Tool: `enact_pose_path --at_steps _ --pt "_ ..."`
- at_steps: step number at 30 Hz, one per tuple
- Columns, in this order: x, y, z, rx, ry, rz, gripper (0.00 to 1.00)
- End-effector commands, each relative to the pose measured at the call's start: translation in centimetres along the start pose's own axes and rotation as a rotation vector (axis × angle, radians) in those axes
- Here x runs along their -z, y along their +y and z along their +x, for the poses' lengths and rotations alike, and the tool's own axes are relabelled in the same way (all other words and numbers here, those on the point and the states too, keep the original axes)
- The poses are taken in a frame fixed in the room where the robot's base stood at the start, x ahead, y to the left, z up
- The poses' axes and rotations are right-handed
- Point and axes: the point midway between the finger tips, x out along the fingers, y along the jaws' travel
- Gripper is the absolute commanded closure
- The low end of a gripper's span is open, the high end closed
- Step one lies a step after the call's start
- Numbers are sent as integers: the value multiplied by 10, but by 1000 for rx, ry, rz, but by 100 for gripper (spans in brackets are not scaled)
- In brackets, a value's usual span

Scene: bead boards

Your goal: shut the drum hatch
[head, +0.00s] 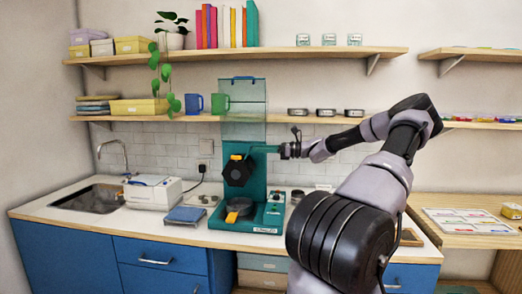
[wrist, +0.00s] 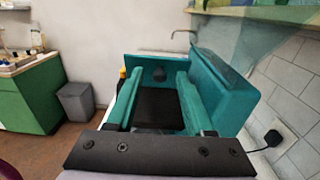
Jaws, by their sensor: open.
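The teal drum machine (head: 268,196) stands on the counter with a black hexagonal drum (head: 237,172) in it. Its see-through hatch (head: 243,98) is raised upright above the drum, with a blue bar along its top edge. Part of the clear panel shows at the upper right of the wrist view (wrist: 265,35). My gripper (head: 262,149) reaches in from the right, beside the drum and below the hatch's top edge. In the wrist view its two teal fingers (wrist: 160,82) are apart with nothing held between them. I cannot tell if it touches the machine.
A shelf (head: 200,118) with blue and green mugs runs behind the hatch. A white appliance (head: 152,192) and a blue flat device (head: 185,215) stand left of the machine. A yellow-handled item (head: 238,208) sits at the machine's front.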

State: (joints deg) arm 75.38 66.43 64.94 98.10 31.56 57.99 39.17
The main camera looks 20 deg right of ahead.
Motion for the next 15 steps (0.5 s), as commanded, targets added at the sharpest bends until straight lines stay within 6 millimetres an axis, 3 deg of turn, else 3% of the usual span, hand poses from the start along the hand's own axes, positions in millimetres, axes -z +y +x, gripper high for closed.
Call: enact_pose_path --at_steps 3,7,15 --pt "0 0 0 0 0 0 47" --pt "0 0 0 0 0 0 97" --pt "-1 0 0 -1 9 -1 100"
